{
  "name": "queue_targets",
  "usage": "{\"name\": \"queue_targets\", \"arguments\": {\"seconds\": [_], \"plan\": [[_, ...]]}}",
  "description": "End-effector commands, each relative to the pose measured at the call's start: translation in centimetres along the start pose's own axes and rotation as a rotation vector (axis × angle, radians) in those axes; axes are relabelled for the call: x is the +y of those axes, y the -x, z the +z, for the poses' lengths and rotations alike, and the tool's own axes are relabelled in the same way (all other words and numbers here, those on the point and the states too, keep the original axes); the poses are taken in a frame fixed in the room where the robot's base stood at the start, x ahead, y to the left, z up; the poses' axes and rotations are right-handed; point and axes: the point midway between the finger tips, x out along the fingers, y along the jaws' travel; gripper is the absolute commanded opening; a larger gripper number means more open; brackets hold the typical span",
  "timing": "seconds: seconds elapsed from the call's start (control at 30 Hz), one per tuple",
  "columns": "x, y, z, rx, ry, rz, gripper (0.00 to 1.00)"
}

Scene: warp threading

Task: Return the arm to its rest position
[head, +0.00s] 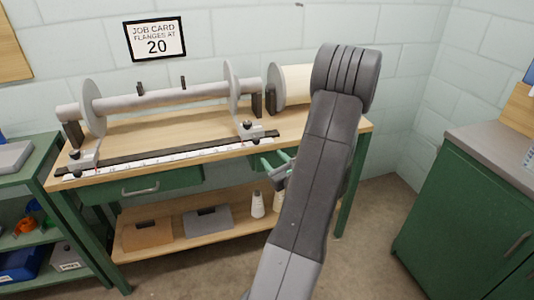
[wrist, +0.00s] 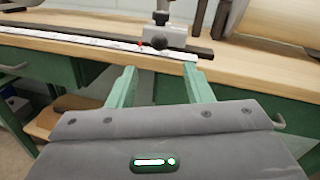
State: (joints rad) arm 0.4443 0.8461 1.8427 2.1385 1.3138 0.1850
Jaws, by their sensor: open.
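My gripper (wrist: 163,80) is open and empty in the wrist view, its two green fingers apart in front of the bench edge. In the head view my gripper (head: 268,165) shows partly, just left of my dark grey arm, near the front edge of the wooden bench (head: 180,122). My arm stands raised across the right of the bench and hides part of it. Nothing is seen between the fingers.
A beam with two flanges (head: 165,92) lies on the bench behind a white scale rail (head: 160,157). A clamp block (wrist: 160,35) sits on the rail near my gripper. White cones (head: 257,205) stand on the lower shelf. A green cabinet (head: 465,210) stands right; floor between is clear.

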Motion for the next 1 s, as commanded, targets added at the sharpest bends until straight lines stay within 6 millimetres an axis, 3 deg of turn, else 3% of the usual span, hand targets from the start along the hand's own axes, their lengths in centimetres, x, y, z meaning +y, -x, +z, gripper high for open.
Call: {"name": "queue_targets", "arguments": {"seconds": [0.2,0.57,0.77,1.0], "plan": [[0.0,1.2,0.1,-0.002,0.000,-0.001,0.46],[0.0,0.9,0.1,-0.001,0.001,0.001,0.46],[0.1,-1.4,0.1,-0.002,0.000,0.004,0.46],[0.2,-6.2,0.1,-0.003,0.002,0.005,0.46]]}}
